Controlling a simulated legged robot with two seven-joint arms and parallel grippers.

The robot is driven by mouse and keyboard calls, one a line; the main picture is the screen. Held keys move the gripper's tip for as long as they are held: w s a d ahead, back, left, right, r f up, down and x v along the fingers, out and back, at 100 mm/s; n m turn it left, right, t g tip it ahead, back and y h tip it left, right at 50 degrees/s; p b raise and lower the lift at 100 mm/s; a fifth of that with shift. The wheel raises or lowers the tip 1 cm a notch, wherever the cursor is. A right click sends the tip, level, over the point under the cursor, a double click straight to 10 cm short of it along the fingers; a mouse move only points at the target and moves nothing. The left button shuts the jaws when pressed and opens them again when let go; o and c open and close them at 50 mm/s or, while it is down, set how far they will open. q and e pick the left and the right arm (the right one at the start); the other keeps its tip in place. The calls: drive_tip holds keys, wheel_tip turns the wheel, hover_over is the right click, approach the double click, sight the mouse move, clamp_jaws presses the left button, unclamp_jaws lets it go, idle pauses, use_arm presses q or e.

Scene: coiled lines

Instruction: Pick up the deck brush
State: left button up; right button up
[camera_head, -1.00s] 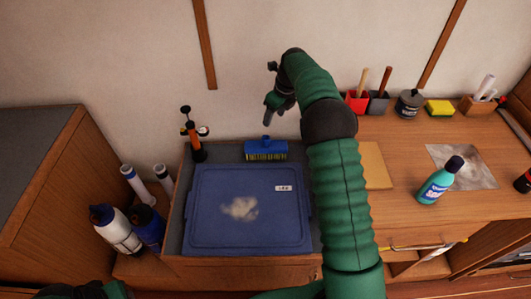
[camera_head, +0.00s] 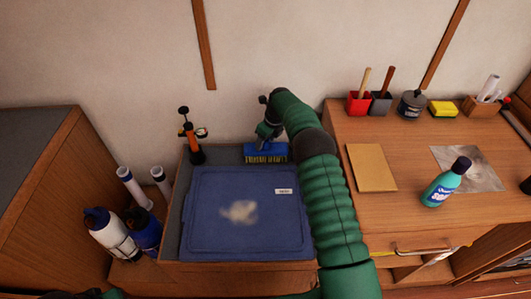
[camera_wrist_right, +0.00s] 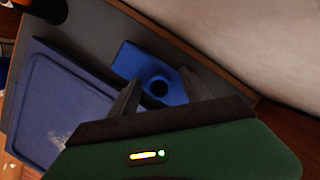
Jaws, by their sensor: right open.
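The deck brush (camera_head: 265,153) has a blue block with yellowish bristles. It stands at the back of the grey-lined tray, behind the blue lid, near the wall. In the right wrist view the blue brush (camera_wrist_right: 145,70) shows from above, with a round dark-centred socket on top. My right gripper (camera_head: 265,136) is just above the brush. In the wrist view its two fingers (camera_wrist_right: 158,92) are apart, one on each side of the socket, with nothing held. Whether they touch the brush cannot be told. A bit of my left arm, green, shows at the bottom left; its gripper is not visible.
A blue lid (camera_head: 245,240) with a pale smudge lies in front of the brush. An orange and black pump (camera_head: 191,140) stands left of it. A wooden desk (camera_head: 390,205) with a teal bottle (camera_head: 446,182) is on the right.

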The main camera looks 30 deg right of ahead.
clamp_jaws()
drive_tip(key=shift+r, duration=0.1)
idle(1.2)
